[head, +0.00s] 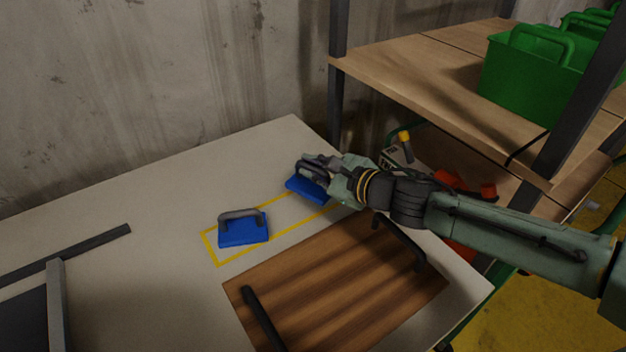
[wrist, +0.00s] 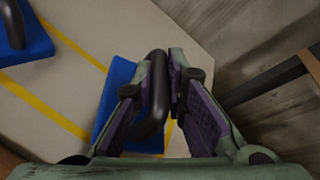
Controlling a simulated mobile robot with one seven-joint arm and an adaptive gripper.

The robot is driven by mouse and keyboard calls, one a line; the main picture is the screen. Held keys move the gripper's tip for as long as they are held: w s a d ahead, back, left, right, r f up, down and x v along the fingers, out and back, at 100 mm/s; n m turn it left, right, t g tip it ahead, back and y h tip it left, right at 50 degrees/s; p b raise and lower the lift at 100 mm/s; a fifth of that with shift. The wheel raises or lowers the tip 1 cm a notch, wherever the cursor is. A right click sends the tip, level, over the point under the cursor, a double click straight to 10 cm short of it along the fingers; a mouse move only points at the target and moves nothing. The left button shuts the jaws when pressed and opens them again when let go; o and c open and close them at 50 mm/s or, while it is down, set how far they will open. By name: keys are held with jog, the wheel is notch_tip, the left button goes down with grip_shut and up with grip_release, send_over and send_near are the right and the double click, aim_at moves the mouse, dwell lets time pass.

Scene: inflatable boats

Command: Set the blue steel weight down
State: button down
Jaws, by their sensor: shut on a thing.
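A blue steel weight (head: 304,190) with a dark handle is in my gripper (head: 318,168), at the right end of the yellow outline (head: 214,250) on the pale table. In the wrist view the fingers (wrist: 160,105) are shut on its handle (wrist: 156,75), and its blue plate (wrist: 118,80) shows beneath, partly hidden by the fingers. The weight looks slightly tilted; I cannot tell if it touches the table. A second blue weight (head: 243,235) with a grey handle rests flat inside the outline, to the left and nearer; it also shows in the wrist view (wrist: 30,42).
A brown wooden board (head: 335,290) with dark handles lies in front of the outline. A dark frame (head: 60,305) is at the lower left. Shelving (head: 440,75) with green bins (head: 530,75) stands to the right. The table behind the outline is clear.

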jog(key=shift+w+a, duration=0.15)
notch_tip(320, 180, down, 3)
jog(key=shift+f+b, duration=0.2)
jog(key=shift+b, duration=0.85)
jog(key=c, duration=1.6)
grip_release()
jog(key=p+v, duration=0.3)
jog(key=v, duration=0.9)
jog(key=shift+f, duration=0.1)
